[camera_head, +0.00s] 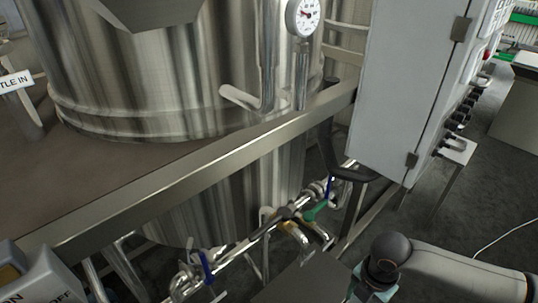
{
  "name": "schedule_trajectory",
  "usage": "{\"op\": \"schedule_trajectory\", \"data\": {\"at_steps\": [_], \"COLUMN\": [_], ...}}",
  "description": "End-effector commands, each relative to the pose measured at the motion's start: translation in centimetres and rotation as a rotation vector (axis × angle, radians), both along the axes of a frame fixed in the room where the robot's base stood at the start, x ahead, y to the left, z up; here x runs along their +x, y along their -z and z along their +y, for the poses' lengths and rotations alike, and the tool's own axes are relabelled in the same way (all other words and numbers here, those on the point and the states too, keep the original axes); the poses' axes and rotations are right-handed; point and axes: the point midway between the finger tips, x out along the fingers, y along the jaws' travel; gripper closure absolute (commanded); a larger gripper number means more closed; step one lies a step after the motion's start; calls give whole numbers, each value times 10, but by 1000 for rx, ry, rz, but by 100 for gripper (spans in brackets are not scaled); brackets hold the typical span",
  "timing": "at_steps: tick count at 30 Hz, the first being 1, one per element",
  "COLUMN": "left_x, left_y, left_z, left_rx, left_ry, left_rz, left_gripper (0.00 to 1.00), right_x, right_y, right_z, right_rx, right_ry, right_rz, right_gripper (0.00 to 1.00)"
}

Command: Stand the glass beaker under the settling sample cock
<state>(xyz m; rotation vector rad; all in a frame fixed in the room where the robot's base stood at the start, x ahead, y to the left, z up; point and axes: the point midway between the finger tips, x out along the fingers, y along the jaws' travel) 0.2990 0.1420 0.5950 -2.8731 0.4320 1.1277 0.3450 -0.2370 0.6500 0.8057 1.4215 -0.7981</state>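I cannot make out the glass beaker. The large steel tank (170,75) fills the upper left, and a sign ending in "TLE IN" (14,81) is cut off at the left edge. Below the deck, a steel pipe run carries a valve with a blue handle (206,266), a green handle (314,211) and a yellowish fitting (291,228). I cannot tell which of these is the settling sample cock. My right arm comes in at the lower right, bent down at the bottom edge; its fingers do not show. My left gripper is not in view.
The deck's steel edge beam (200,173) crosses above the pipes. A grey control cabinet (400,85) hangs to the right of the tank. A dark flat surface (312,284) lies at bottom centre. An ON/OFF box (36,276) is at lower left. Dark floor (480,195) is open at right.

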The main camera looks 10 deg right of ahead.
Motion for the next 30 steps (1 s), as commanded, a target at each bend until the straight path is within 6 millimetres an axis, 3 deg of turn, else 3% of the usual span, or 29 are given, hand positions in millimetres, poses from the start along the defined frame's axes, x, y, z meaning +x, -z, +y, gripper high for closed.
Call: {"op": "schedule_trajectory", "data": {"at_steps": [15, 30], "left_x": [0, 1], "left_y": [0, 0], "left_z": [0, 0], "left_rx": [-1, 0], "left_ry": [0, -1], "left_rz": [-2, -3], "left_gripper": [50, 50], "right_x": [47, 70], "right_y": [-82, -171], "right_z": [21, 36], "right_rx": [15, 6], "right_ry": [937, 1829], "right_rz": [9, 12], "right_gripper": [93, 93]}}
